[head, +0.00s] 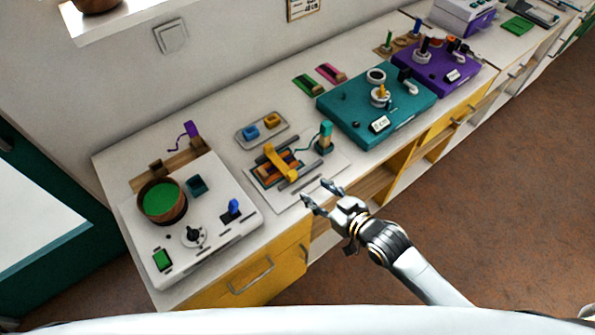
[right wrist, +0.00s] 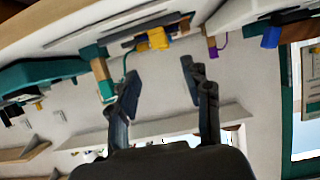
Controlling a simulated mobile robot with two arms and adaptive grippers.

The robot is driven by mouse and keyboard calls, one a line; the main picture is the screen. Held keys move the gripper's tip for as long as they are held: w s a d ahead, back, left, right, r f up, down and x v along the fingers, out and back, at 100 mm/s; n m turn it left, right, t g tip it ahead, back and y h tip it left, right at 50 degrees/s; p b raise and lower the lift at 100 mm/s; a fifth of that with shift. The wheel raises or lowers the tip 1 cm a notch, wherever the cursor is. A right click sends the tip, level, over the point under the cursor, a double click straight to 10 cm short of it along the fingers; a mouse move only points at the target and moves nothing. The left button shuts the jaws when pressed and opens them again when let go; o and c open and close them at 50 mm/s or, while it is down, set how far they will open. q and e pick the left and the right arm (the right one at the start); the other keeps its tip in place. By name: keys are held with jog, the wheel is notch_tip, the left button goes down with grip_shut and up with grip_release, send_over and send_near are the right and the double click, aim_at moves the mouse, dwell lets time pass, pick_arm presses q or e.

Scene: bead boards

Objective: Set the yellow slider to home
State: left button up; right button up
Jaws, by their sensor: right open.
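A yellow piece (head: 280,163) lies slantwise over wooden blocks and grey rails on a white board (head: 297,205) in the head view. It looks like the yellow slider, but no home mark can be made out. A yellow part (right wrist: 158,38) also shows near the top of the right wrist view. My right gripper (head: 319,193) is open and empty, in front of and to the right of that board, apart from the yellow piece. Its two spread fingers (right wrist: 160,75) show in the right wrist view with nothing between them. My left gripper is out of view.
Left is a white board with a green-filled bowl (head: 161,200) and blue slider (head: 234,207). Right are a teal board (head: 350,125) and a purple board (head: 465,77). A small tray (head: 247,139) holds blue and yellow blocks.

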aim_at(294, 174)
jog(key=x, duration=1.2)
jog(key=shift+p, duration=0.35)
jog(key=shift+c, duration=0.2)
grip_shut()
